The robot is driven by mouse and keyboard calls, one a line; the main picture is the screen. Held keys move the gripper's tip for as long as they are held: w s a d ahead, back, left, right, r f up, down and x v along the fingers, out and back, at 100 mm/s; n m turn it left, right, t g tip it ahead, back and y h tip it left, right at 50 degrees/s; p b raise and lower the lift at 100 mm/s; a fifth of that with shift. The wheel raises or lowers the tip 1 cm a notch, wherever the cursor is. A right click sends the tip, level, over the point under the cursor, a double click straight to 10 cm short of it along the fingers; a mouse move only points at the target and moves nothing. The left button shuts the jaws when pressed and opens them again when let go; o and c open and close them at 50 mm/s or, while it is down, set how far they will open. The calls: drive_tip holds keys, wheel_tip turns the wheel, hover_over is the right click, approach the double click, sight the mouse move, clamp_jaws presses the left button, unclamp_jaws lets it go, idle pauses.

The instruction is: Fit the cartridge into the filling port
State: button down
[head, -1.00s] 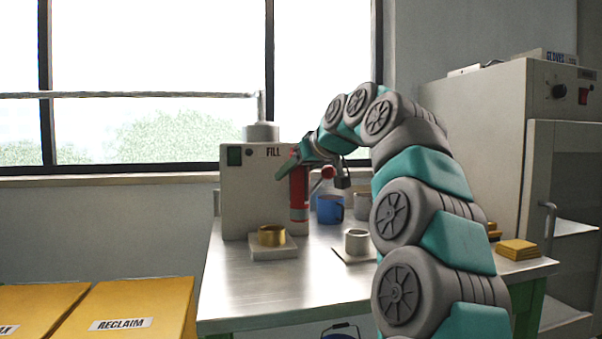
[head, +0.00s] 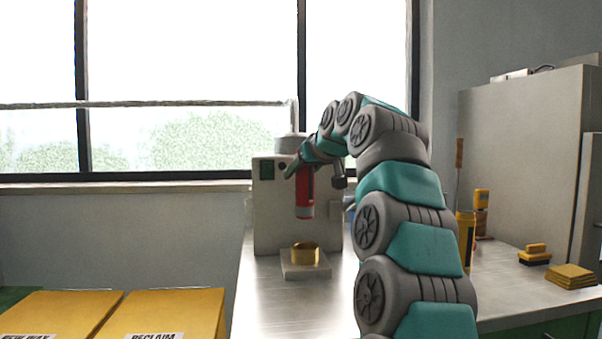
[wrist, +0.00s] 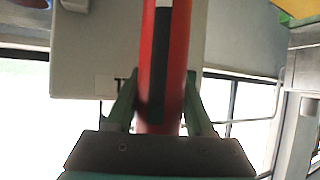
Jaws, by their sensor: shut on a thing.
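My gripper (head: 298,168) is shut on the red cartridge (head: 304,200), which hangs roughly upright in front of the machine. In the wrist view the cartridge (wrist: 160,70) with its dark stripe stands between the two green fingers of my gripper (wrist: 162,95). A brass ring (head: 305,254), which looks like the filling port, sits on a pale square block (head: 305,271) on the bench. The cartridge's lower end is above the ring in the head view, with a visible gap. Its depth relative to the ring is hard to tell.
The pale filling machine (head: 267,222) stands right behind the cartridge. My arm hides the bench's middle. At the right lie yellow blocks (head: 570,277), a brush (head: 535,254) and a yellow container (head: 465,235). Yellow bins (head: 170,310) stand at the lower left. The bench's front left is clear.

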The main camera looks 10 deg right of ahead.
sight(309, 208)
drive_tip(key=shift+f+b, duration=2.35)
drive_tip(key=shift+f, duration=0.5)
drive_tip(key=shift+f+b, duration=1.5)
drive_tip(key=shift+f, duration=0.9)
drive_tip(key=shift+c, duration=0.9)
unclamp_jaws()
drive_tip(key=shift+s+r, duration=0.1)
drive_tip(key=v, duration=0.7)
drive_tip(key=shift+s+d+r, duration=0.1)
drive_tip(key=shift+s, duration=0.2)
